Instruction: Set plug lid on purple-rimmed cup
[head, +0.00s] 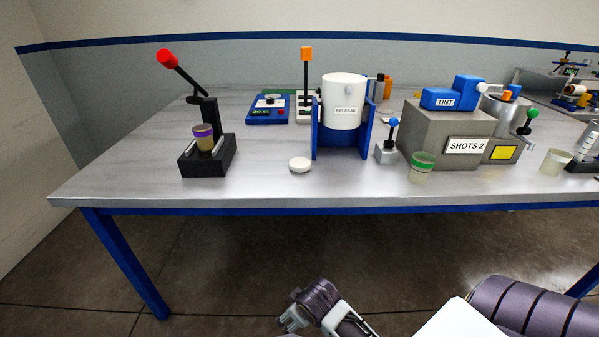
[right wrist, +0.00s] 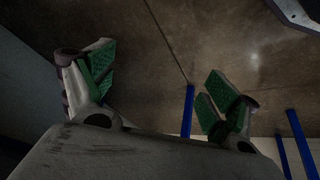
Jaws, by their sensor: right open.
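The purple-rimmed cup (head: 206,144) stands upright in the black lever press (head: 208,167) on the left of the table and holds something yellowish. A small round white lid (head: 300,165), which looks like the plug lid, lies on the table to the right of the press, apart from the cup. My right gripper (head: 288,319) is low in front of the table, over the floor, far from both. In the right wrist view it is open and empty, its green-padded fingers (right wrist: 158,90) spread wide. My left gripper is not in view.
A white RELEASE drum (head: 344,96) in a blue stand is just right of the lid. A green-rimmed cup (head: 422,168) stands near the front edge before the grey SHOTS 2 block (head: 438,132). The tabletop (head: 255,188) is clear along the front left.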

